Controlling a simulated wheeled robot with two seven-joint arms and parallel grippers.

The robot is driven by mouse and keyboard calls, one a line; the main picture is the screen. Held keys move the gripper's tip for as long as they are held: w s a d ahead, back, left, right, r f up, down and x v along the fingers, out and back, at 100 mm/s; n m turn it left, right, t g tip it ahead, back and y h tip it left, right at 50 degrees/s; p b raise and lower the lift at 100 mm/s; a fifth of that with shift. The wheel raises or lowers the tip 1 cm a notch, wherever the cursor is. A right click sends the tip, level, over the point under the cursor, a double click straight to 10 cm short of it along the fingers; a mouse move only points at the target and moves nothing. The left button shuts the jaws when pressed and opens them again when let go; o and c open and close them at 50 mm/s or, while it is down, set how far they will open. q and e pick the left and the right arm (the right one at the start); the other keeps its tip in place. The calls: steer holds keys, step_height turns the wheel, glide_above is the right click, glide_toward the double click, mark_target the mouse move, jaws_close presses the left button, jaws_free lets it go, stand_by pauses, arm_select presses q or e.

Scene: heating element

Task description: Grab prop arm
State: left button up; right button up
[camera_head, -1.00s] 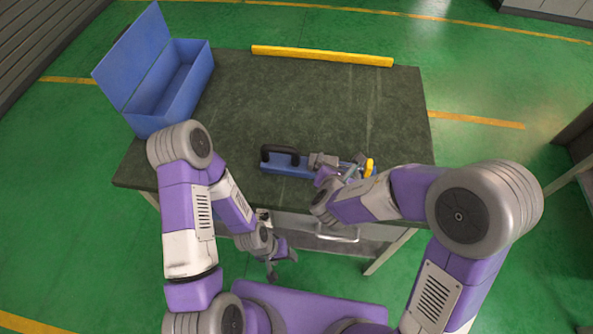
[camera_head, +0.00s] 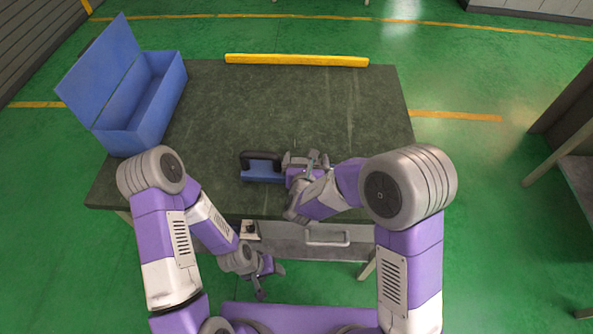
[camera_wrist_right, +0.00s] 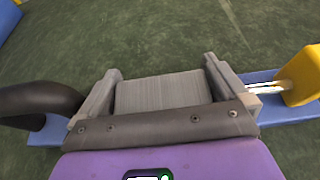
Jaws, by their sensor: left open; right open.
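A blue tool (camera_head: 262,174) with a black handle (camera_head: 262,157) lies near the front of the dark table. I cannot tell for sure which part is the prop arm. My left gripper (camera_head: 272,282) is open and empty, below the table's front edge.
The dark table (camera_head: 290,110) is clear behind the tool. An open blue box (camera_head: 150,105) stands at its back left, and a yellow bar (camera_head: 296,60) lies along the back edge. A drawer with a handle (camera_head: 327,242) is under the front edge.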

steer(key=c, duration=1.2)
steer(key=shift+r, duration=0.15)
steer(key=shift+c, duration=0.6)
